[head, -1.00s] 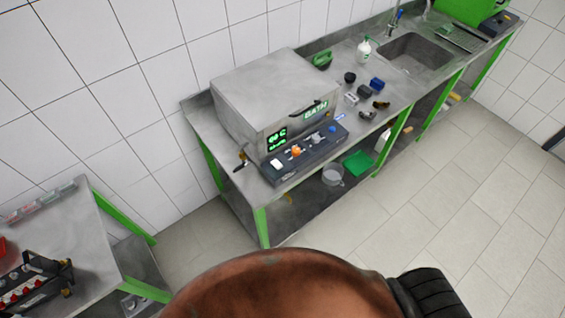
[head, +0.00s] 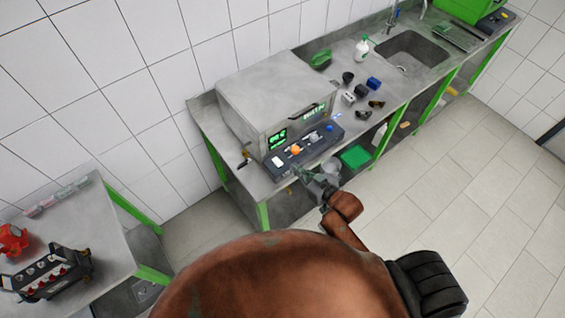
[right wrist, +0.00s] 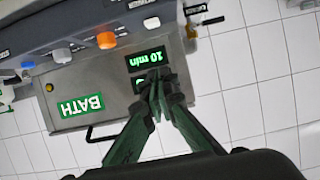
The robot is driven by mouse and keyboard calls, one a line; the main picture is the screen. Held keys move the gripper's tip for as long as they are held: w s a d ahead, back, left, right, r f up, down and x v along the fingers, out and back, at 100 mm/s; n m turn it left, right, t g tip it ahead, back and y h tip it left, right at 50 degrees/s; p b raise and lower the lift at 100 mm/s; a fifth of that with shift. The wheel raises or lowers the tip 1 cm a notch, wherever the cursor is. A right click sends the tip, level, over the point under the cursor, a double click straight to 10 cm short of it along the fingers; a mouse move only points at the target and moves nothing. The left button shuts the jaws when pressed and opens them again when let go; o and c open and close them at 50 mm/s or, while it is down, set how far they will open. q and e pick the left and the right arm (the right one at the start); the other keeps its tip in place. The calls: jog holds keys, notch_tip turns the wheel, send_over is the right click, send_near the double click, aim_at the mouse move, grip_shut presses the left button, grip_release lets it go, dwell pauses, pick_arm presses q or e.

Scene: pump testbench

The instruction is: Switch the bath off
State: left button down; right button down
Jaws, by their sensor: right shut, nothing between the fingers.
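The bath (head: 262,85) is a grey metal box on the bench with a green BATH label and a lit green display (head: 278,139). In the right wrist view it appears upside down, and its display (right wrist: 147,60) reads 10 min, the other line hidden behind my fingers. The dark control panel (head: 318,145) along its front carries a white switch (head: 278,161), an orange knob (head: 297,150), a pale knob (right wrist: 62,55) and a blue knob (right wrist: 27,65). My right gripper (head: 297,172) is shut and empty, in front of the panel's left part. My left gripper is out of view.
The steel bench (head: 226,160) runs back to a sink (head: 412,50). Several small dark and blue parts, a bottle (head: 361,50) and a green item (head: 320,60) stand right of the bath. A side table (head: 105,235) with a rack (head: 50,275) is at left.

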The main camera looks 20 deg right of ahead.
jog(key=p, duration=0.2)
send_over(282, 168)
notch_tip(282, 168, down, 4)
jog(key=shift+w+r, duration=0.15)
jog(key=shift+r, duration=0.1)
jog(key=f, duration=0.4)
jog(key=shift+s+d, duration=0.1)
jog(key=shift+s, duration=0.15)
jog(key=shift+f, duration=0.15)
